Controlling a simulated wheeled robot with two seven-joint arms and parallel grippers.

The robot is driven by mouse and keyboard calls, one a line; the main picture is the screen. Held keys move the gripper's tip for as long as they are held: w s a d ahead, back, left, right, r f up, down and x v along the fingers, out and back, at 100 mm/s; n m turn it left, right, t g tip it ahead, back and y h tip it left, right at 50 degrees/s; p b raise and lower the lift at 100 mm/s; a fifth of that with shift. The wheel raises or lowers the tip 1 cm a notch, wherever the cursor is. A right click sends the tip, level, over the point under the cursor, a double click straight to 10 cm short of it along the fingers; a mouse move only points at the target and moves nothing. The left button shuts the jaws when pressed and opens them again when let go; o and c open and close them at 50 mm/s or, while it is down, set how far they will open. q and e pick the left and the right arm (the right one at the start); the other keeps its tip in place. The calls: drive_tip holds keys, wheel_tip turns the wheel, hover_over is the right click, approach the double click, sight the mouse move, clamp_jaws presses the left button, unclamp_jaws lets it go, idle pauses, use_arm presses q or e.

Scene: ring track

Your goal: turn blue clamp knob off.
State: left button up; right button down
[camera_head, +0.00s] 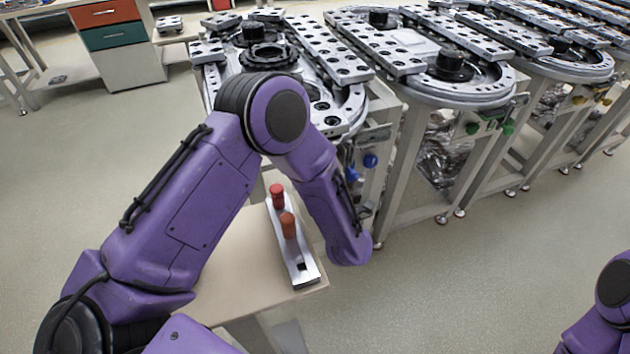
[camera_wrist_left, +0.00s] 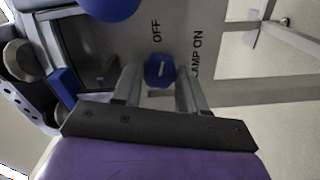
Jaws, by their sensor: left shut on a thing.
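The blue clamp knob (camera_wrist_left: 160,70) is on a grey panel in the left wrist view, with a short white line on its face. The label "OFF" (camera_wrist_left: 157,31) is printed above it and "AMP ON" (camera_wrist_left: 197,55), its start covered, to its right. My left gripper (camera_wrist_left: 160,82) has its two fingers on either side of the knob and is shut on it. In the head view its fingers are hidden by my own arm. Two blue parts (camera_head: 370,160) show on the near ring-track station there. My right gripper is out of the head view.
A second blue round part (camera_wrist_left: 110,6) is close by at the panel's top edge. More ring-track stations (camera_head: 480,80) line the right; the floor in front is clear.

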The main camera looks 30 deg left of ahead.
use_arm(q)
drive_tip(key=shift+n+b, duration=0.35)
drive_tip(key=shift+n, duration=1.15)
drive_tip(key=o, duration=1.1)
drive_tip(key=shift+c, duration=0.2)
drive_tip(key=b+v, duration=0.1)
drive_tip(key=v, duration=0.9)
drive_tip(key=shift+s+d, duration=0.2)
drive_tip(key=shift+d, duration=0.05)
